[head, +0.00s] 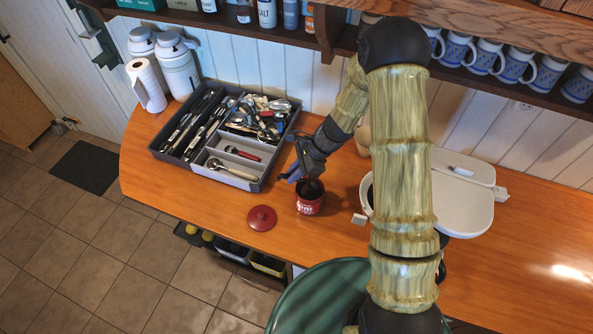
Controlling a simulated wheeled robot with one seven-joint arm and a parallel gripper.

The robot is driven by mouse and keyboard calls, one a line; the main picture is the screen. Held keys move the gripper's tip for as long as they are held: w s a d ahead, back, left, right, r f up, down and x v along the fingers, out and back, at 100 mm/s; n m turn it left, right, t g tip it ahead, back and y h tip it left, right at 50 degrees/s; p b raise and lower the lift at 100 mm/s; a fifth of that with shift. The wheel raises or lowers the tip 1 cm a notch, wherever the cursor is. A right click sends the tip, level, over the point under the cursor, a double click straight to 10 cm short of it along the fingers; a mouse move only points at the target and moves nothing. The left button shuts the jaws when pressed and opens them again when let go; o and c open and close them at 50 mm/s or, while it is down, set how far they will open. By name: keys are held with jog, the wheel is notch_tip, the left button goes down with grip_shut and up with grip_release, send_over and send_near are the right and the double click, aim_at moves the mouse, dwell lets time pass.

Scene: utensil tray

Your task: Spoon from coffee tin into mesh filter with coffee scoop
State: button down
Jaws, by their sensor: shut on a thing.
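The red coffee tin (309,207) stands open on the wooden counter, left of my arm. Its round red lid (262,218) lies on the counter to the left of it. My gripper (297,174) is just above and behind the tin's mouth, pointing down and left. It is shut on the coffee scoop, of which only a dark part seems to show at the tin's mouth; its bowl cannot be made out. A white appliance with a broad pale lid (463,190) stands right of the tin, mostly behind my arm. The mesh filter cannot be made out; my arm covers that area.
A grey utensil tray (233,179) with cutlery lies left of the gripper. White canisters (179,67) and a paper towel roll (146,86) stand at the back left. A shelf with blue-and-white mugs (487,55) overhangs the back. The counter at right (520,240) is clear.

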aim_at(283, 175)
jog(key=shift+s+a+r+t+h+p, duration=0.15)
jog(key=shift+a+r+h+p, duration=0.4)
jog(key=shift+p, duration=0.8)
jog(key=shift+s+a+r+t+h+p, duration=0.1)
jog(key=shift+a+r+t+h+p, duration=0.1)
jog(key=shift+a+h+p, duration=0.85)
jog(key=shift+d+p, duration=0.2)
jog(key=shift+p, duration=0.35)
jog(key=shift+f, duration=0.1)
